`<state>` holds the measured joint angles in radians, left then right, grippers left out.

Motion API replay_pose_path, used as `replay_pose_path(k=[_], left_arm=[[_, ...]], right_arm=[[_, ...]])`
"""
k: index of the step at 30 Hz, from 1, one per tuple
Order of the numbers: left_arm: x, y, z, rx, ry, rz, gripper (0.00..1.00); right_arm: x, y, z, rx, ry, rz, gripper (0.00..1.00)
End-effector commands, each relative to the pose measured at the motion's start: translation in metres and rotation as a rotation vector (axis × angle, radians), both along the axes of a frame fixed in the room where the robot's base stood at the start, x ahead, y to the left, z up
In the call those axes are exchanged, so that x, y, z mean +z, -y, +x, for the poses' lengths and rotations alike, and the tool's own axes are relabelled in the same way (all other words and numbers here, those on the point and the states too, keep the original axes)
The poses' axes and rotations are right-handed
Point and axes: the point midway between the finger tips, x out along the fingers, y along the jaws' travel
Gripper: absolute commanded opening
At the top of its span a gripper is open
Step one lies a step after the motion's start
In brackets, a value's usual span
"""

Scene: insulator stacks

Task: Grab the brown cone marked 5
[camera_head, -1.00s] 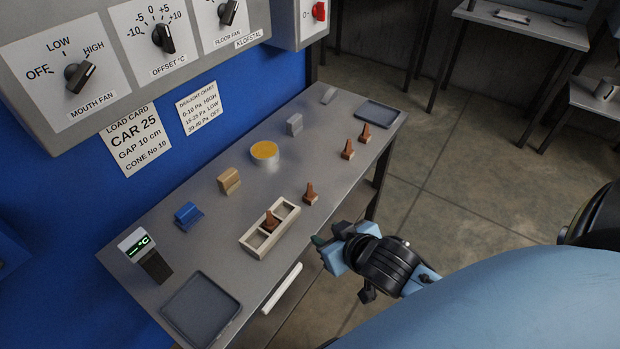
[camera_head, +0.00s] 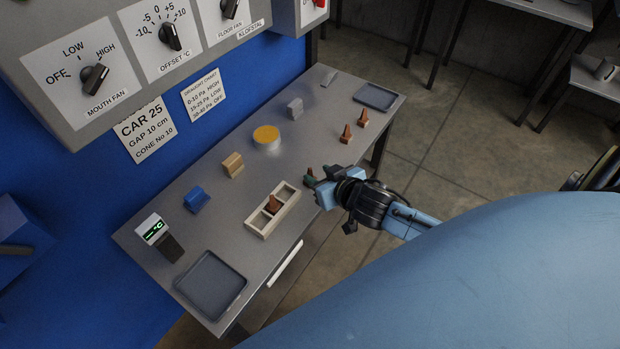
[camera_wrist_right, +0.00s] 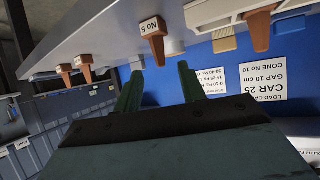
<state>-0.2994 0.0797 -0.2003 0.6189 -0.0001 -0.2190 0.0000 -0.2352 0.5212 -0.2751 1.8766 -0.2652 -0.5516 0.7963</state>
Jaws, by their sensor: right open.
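The brown cone marked No 5 (camera_wrist_right: 157,45) hangs upside down in the right wrist view, its label readable on its base. It stands ahead of my right gripper's fingers (camera_wrist_right: 159,80), roughly between them and apart from them. In the head view this cone (camera_head: 309,173) stands on the table beside my right gripper (camera_head: 317,184), which partly hides its lower part. My right gripper is open and empty at the table's front edge. My left gripper is not in view.
A pale compartment tray (camera_head: 286,213) holds another brown cone (camera_head: 273,204) left of my gripper. Two more cones (camera_head: 346,134) (camera_head: 362,118) stand further right. A yellow-topped tin (camera_head: 267,138), small blocks (camera_head: 233,165), a meter (camera_head: 158,236) and dark trays (camera_head: 212,285) are on the table.

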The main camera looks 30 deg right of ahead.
Motion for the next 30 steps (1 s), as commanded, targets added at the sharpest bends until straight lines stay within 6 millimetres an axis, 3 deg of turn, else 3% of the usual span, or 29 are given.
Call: replay_pose_path(k=[10, 18, 28, 30], left_arm=[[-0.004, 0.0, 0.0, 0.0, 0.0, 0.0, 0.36], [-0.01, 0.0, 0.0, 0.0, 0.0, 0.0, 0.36], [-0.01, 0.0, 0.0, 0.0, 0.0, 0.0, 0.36], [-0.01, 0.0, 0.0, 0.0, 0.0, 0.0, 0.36]], right_arm=[[-0.014, 0.0, 0.026, -0.001, 0.0, 0.0, 0.4], [-0.032, -0.001, 0.057, 0.0, 0.0, -0.001, 0.4], [-0.035, -0.001, 0.063, 0.0, -0.001, 0.0, 0.4], [-0.035, -0.001, 0.063, 0.0, -0.001, 0.0, 0.32]])
